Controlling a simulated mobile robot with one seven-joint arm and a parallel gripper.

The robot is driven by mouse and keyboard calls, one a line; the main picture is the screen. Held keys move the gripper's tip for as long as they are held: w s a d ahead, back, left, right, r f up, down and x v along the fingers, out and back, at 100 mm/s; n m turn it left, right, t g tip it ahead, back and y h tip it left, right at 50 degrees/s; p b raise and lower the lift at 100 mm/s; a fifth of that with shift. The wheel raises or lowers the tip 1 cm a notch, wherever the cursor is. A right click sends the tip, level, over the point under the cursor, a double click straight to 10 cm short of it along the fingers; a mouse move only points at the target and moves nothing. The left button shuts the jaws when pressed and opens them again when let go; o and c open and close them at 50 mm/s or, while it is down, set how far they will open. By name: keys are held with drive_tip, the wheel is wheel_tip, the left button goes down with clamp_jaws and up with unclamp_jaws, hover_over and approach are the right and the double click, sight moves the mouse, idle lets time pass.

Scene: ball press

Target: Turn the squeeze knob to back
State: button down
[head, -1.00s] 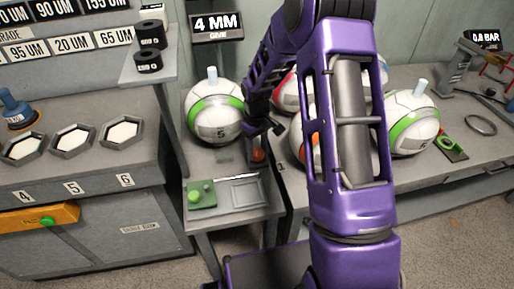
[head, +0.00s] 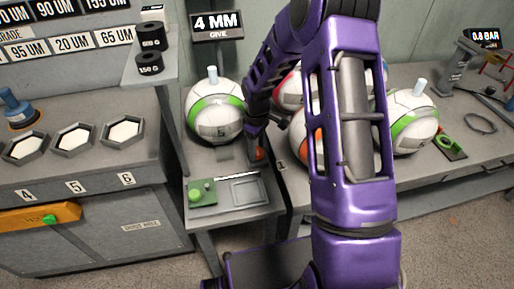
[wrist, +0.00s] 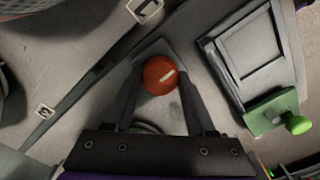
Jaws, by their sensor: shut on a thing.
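The squeeze knob (wrist: 159,76) is a round orange knob with a short white mark, on a grey mount. Its orange edge also shows in the head view (head: 259,154), right of the ball marked 5. My gripper (wrist: 160,84) is shut on the knob, one dark finger on each side. In the head view my gripper (head: 256,143) points down at it, partly hiding it. The white-and-green ball (head: 214,112) sits at the press under a "4 MM GIVE" display (head: 217,26).
A green block with a green button (head: 202,193) and a grey tray (head: 248,191) lie in front of the knob. More balls (head: 413,122) stand on the right bench, partly behind my arm. A shelf with black weights (head: 150,64) is at left.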

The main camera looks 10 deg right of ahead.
sight(257, 150)
drive_tip(key=shift+c, duration=1.1)
unclamp_jaws()
drive_tip(key=shift+r, duration=0.1)
wheel_tip(257, 150, up, 17)
drive_tip(key=p, duration=0.2)
drive_tip(key=shift+r, duration=0.15)
drive_tip(key=shift+w, duration=0.1)
